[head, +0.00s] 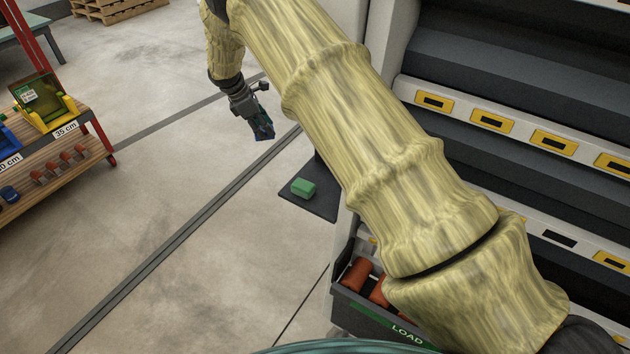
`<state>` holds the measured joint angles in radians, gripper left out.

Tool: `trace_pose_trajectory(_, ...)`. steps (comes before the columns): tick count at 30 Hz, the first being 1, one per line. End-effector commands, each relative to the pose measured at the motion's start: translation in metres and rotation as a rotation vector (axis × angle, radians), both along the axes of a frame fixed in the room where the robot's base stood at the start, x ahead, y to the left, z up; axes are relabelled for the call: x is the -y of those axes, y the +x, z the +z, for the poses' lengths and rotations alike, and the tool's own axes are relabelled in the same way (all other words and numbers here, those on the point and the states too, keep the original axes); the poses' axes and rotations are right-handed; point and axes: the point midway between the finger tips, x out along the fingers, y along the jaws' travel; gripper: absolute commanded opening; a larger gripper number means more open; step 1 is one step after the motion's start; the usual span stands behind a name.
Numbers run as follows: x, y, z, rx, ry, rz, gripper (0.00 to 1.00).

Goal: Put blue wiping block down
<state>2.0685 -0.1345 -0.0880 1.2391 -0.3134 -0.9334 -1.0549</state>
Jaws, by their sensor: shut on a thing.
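My gripper (259,118) hangs at the end of my arm, left of the machine, pointing down. It is shut on the dark blue wiping block (264,131), which shows at its fingertips. The block is small in the picture and partly covered by the fingers. The gripper and block appear up and to the left of a dark mat (318,206). I cannot tell their height over it.
A green block (303,188) lies on the dark mat. A LOAD bin (378,319) with orange-red cylinders stands at the machine (505,70). A wooden shelf rack (60,182) with bins stands at left. Much of the floor between is open.

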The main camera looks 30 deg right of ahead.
Motion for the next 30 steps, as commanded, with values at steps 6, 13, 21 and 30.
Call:
trace_pose_trajectory(6,0.006,-0.006,-0.004,0.001,0.0,-0.003,0.14)
trace_pose_trajectory(13,0.028,-0.043,-0.002,-0.001,0.0,-0.005,0.14)
trace_pose_trajectory(21,0.056,-0.09,-0.002,-0.002,0.0,-0.005,0.14)
trace_pose_trajectory(30,0.085,-0.14,-0.002,-0.001,-0.001,-0.006,0.14)
